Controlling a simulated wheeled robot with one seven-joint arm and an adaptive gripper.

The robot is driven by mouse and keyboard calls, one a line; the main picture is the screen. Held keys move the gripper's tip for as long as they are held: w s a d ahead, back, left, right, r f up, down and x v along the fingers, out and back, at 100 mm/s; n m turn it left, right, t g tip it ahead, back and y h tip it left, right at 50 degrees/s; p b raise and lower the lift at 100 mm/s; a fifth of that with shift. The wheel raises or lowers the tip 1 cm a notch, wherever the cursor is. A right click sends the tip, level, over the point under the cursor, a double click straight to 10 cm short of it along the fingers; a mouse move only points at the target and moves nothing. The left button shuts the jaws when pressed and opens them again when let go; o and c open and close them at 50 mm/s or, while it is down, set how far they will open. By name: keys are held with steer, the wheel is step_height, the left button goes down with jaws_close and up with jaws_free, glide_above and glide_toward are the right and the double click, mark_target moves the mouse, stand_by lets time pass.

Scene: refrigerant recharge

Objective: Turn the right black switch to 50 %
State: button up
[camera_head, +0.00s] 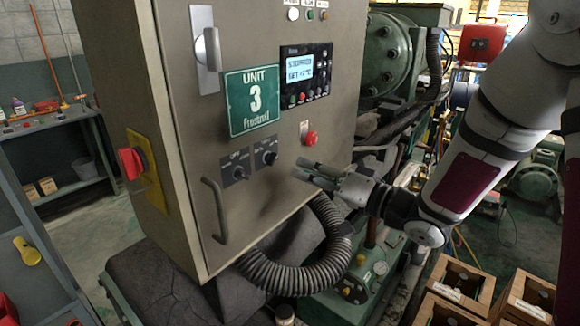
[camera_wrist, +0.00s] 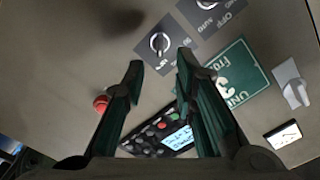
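The right black switch (camera_head: 267,158) is a small round knob on a dark label plate on the cabinet door, below the green UNIT 3 sign. In the wrist view the picture is turned over, and the right switch (camera_wrist: 160,43) lies just beyond and between my fingertips. Its exact setting is too small to read. My gripper (camera_head: 303,168) is in front of the door, a little right of the switch in the head view. In the wrist view my gripper (camera_wrist: 159,62) is open and empty, its two fingers spread apart and not around the knob.
The left black switch (camera_head: 240,173) sits beside the right one. A red button (camera_head: 310,138), the display panel (camera_head: 306,75) and the green sign (camera_head: 252,99) are close by. A door handle (camera_head: 215,210) sticks out at lower left; a black ribbed hose (camera_head: 290,277) runs below.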

mark_target(275, 161)
steer(key=b+x, duration=0.2)
steer(key=x, duration=0.5)
steer(key=shift+w+a+b, duration=0.2)
steer(key=shift+a+b, duration=0.1)
steer(key=shift+b, duration=0.05)
steer(key=shift+d, duration=0.1)
jaws_close()
steer(key=shift+n+b, duration=0.9)
steer(key=shift+n, duration=1.4)
